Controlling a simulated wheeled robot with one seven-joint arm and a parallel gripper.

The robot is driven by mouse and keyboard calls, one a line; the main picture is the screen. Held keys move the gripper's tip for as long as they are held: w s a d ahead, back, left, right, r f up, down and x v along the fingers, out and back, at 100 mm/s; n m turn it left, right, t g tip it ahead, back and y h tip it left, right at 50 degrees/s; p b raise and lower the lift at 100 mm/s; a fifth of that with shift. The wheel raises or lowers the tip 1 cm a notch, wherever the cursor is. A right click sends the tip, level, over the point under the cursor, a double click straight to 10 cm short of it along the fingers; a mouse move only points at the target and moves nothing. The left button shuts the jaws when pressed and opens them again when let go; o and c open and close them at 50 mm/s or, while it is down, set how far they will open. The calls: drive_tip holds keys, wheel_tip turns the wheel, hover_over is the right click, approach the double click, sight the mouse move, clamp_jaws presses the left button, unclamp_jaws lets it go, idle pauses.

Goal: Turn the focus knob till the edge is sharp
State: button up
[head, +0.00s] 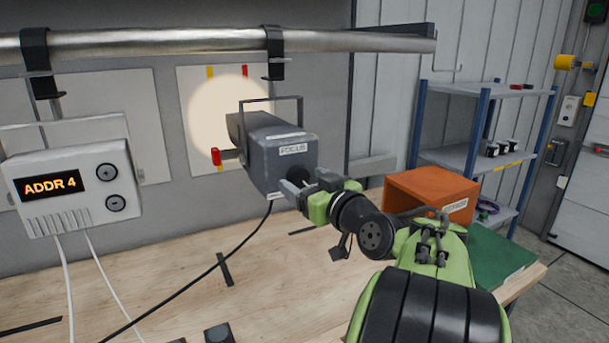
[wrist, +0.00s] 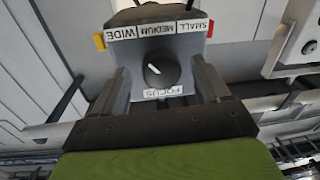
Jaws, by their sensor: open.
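The grey spotlight (head: 283,160) hangs from the rail and has a FOCUS label on its near end. Its round pale light patch (head: 208,115) falls on the white wall panel; how sharp its edge is cannot be judged surely at this size. In the wrist view the black round focus knob (wrist: 162,71) has a white pointer mark aimed to the upper left. My gripper (wrist: 162,82) is open, with one finger on each side of the knob and a visible gap to it. In the head view my gripper (head: 297,190) is at the spotlight's near end and largely hides the knob.
A red-tipped lever (head: 216,157) sticks out from the spotlight's left side. A white box reading ADDR 4 (head: 70,186) hangs at left. An orange bin (head: 425,197) and a green item (head: 495,254) are at right. A black cable (head: 195,283) crosses the wooden bench (head: 285,300).

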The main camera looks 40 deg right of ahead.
drive_tip(key=shift+w, duration=0.4)
drive_tip(key=c, duration=1)
drive_tip(key=shift+f+m+b, duration=0.1)
drive_tip(key=shift+m+b, duration=0.45)
drive_tip(key=shift+m, duration=0.15)
drive_tip(key=shift+c, duration=0.2)
drive_tip(key=m, duration=0.2)
drive_tip(key=shift+m+b, duration=0.4)
drive_tip(key=o, duration=1)
